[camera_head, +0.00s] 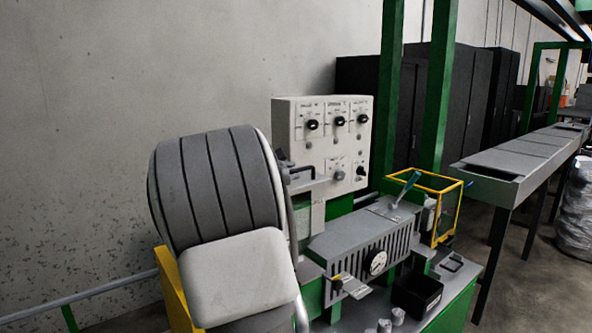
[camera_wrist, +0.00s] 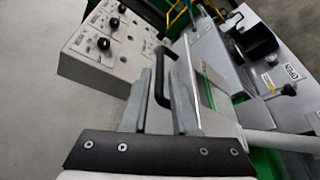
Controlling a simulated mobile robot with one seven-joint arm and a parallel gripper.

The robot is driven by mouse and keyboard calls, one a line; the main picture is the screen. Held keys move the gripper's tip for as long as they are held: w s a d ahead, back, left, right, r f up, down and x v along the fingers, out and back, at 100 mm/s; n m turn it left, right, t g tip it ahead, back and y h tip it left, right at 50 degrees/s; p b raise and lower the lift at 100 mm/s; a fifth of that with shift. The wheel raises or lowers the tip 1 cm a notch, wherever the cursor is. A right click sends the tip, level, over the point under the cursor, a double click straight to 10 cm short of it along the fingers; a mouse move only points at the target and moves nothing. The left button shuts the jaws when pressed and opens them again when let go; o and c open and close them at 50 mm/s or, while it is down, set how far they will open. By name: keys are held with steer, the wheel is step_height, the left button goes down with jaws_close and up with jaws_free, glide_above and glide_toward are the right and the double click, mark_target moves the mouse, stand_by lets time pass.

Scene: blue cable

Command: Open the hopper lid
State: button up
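The hopper lid (camera_head: 309,185) shows in the head view as a pale grey plate below the control panel, with a black bar handle (camera_head: 302,168) on it. In the wrist view the same black handle (camera_wrist: 178,72) bends around near my fingertips, and the lid's pale edge (camera_wrist: 205,95) lies to its right. The lid looks shut. My gripper (camera_wrist: 160,75) is open, with its two grey fingers apart. The handle is close to the tips and the right finger; I cannot tell whether they touch. In the head view my arm hides most of the gripper.
A white control panel with black knobs (camera_head: 335,140) stands behind the lid. An OPEN label (camera_wrist: 291,72) shows in the wrist view.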

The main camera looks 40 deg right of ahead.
mark_target(295, 171)
steer(key=shift+x, duration=1.95)
jaws_close()
